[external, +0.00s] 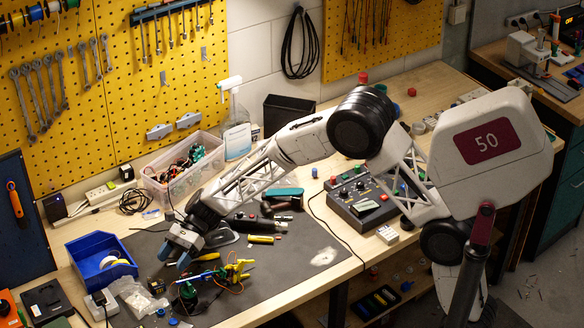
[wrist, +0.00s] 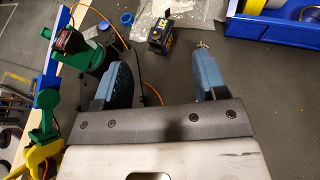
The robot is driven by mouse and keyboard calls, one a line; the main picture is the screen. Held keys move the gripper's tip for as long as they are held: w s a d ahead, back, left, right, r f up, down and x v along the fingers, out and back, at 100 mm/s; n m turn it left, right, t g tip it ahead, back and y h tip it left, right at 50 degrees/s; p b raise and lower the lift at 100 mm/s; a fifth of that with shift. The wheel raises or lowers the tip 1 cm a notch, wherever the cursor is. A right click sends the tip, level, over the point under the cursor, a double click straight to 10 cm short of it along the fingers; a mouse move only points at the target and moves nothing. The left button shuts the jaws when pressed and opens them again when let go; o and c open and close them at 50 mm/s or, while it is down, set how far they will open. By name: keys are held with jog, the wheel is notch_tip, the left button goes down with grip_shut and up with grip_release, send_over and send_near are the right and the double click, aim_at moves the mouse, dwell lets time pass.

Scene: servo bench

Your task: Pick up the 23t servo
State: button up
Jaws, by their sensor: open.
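A small black servo with yellow markings (wrist: 164,37) lies on the dark mat in the wrist view, beyond and between my fingertips; its lettering is too small to read surely. In the external view a small dark block that looks like this servo (external: 157,287) lies below my gripper (external: 174,258), near the plastic bag. My gripper, also in the wrist view (wrist: 163,68), has its two blue fingers apart with nothing between them. It hangs above the mat. Another servo, dark with a reddish label (wrist: 67,40), sits in a green and blue jointed bracket left of my fingers.
The green and yellow bracket assembly (external: 187,292) with orange wires stands close beside my gripper. A clear plastic bag (wrist: 187,15) lies just behind the servo. A blue bin (external: 84,250) holding tape rolls is at the left. Tools lie on the mat to the right.

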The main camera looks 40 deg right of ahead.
aim_at(159, 281)
jog(key=shift+a, duration=0.1)
jog(key=shift+x, duration=1.2)
jog(key=shift+s+a+f, duration=0.1)
jog(key=shift+x, duration=2.45)
jog(key=shift+f, duration=0.1)
grip_shut()
